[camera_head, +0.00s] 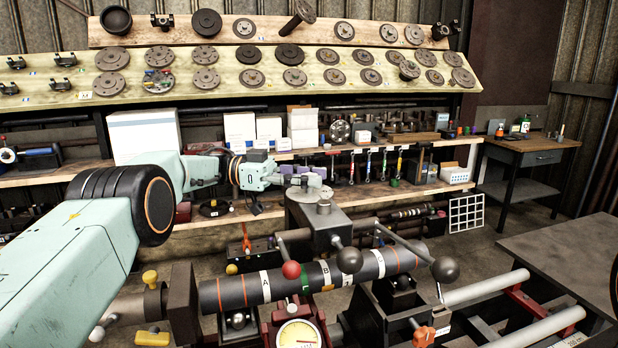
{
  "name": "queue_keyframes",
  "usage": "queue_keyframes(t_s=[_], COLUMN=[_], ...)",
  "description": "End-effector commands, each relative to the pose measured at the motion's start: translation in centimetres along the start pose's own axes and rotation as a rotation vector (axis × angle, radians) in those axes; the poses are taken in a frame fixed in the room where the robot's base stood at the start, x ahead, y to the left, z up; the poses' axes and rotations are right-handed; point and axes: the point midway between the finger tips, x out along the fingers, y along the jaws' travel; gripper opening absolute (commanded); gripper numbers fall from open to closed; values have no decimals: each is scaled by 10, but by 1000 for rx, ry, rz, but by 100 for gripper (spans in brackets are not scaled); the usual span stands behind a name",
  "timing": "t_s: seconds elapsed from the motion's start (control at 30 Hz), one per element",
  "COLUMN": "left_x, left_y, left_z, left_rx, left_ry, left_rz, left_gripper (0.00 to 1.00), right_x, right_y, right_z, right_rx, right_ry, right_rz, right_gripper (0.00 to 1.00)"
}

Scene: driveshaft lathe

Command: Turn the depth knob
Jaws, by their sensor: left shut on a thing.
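My left arm comes in from the left, and its gripper (306,181) is at the grey machine block (318,222) in the middle of the lathe. The gripper is shut on a small round grey part at the top of this block, apparently the depth knob (323,207). The fingers partly hide it, and its markings are too small to read. Levers with a red ball (291,270) and dark balls (445,269) stick out from the block. My right gripper is not in view.
A dark shaft (240,291) with white bands lies across the lathe in front of the block. A dial gauge (298,334) sits below it. Shelves of discs (252,78) and boxes stand behind. A bare dark tabletop (570,255) is at right.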

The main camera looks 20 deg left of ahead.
Motion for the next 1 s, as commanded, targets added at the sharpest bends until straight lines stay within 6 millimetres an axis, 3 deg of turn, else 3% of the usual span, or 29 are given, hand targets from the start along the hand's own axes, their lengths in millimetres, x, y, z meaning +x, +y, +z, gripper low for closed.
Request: queue_keyframes(t_s=[0.07, 0.1, 0.37, 0.73, 1.0], left_x=[0, 0, 0, 0, 0], left_y=[0, 0, 0, 0, 0], left_z=[-3, -3, -2, -5, -49], left_rx=[5, 5, 3, 3, 6], left_ry=[3, 3, 2, 1, 1], left_rz=[-1, -1, -1, -1, -1], left_gripper=[2, 35, 57, 58, 58], right_x=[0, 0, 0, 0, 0], right_y=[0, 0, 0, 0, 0], right_z=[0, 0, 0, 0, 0], right_rx=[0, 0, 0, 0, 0], right_ry=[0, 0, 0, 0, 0], right_rz=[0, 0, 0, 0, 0], right_gripper=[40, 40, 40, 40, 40])
